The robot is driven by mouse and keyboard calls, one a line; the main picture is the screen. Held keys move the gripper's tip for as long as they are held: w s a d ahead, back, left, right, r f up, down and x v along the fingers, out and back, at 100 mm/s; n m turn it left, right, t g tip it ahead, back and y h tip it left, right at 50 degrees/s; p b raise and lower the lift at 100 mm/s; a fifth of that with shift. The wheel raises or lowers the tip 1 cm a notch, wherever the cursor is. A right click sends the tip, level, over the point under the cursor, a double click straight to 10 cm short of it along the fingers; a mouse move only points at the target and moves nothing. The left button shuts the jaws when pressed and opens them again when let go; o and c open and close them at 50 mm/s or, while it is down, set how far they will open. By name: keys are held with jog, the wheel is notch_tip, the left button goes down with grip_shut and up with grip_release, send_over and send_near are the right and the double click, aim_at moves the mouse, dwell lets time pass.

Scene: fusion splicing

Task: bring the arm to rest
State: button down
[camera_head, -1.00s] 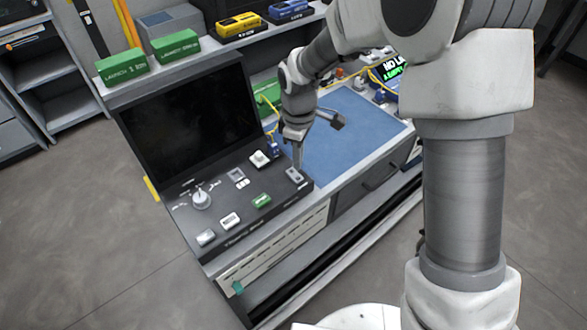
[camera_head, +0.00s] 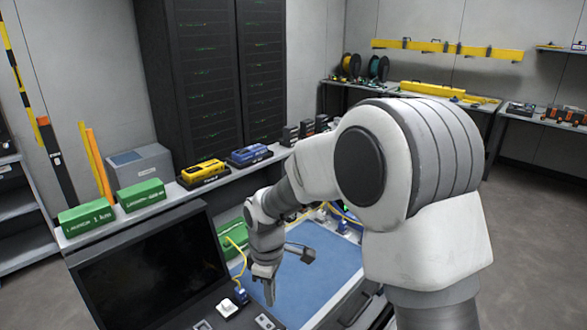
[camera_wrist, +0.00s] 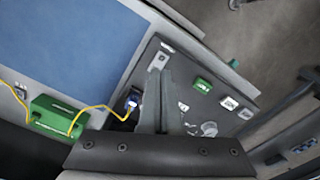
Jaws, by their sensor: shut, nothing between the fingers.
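My gripper (camera_head: 269,298) points down over the right end of the dark control panel (camera_head: 205,312), beside the blue mat (camera_head: 310,275). Its fingers are together with nothing between them. In the wrist view the shut fingers (camera_wrist: 160,75) reach over the panel, near a small grey module (camera_wrist: 159,60) and apart from the green one (camera_wrist: 202,85). I cannot tell how high the fingertips are above the panel. My arm is bent and stretched out over the workbench.
A dark screen (camera_head: 150,270) stands left of my gripper. A yellow cable (camera_wrist: 90,107) runs from a green box (camera_wrist: 55,118) to a blue connector (camera_wrist: 132,100). Behind, a shelf holds green boxes (camera_head: 140,194) and yellow (camera_head: 203,171) and blue (camera_head: 249,154) devices. The blue mat is mostly clear.

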jog(key=s+d+r+m+t, duration=0.1)
jog(key=s+d+r+m, duration=0.1)
jog(key=d+r+m, duration=0.5)
jog(key=s+d+r+m+t, duration=0.2)
jog(key=s+d+r+m, duration=0.2)
jog(key=s+d+r, duration=0.2)
jog(key=s+d+r+m+t, duration=0.2)
jog(key=s+d+r+m, duration=0.2)
jog(key=s, duration=0.7)
jog(key=d+r, duration=0.2)
jog(key=d, duration=0.1)
jog(key=shift+s+d+r, duration=0.2)
jog(key=shift+s+r, duration=0.05)
jog(key=shift+a, duration=0.15)
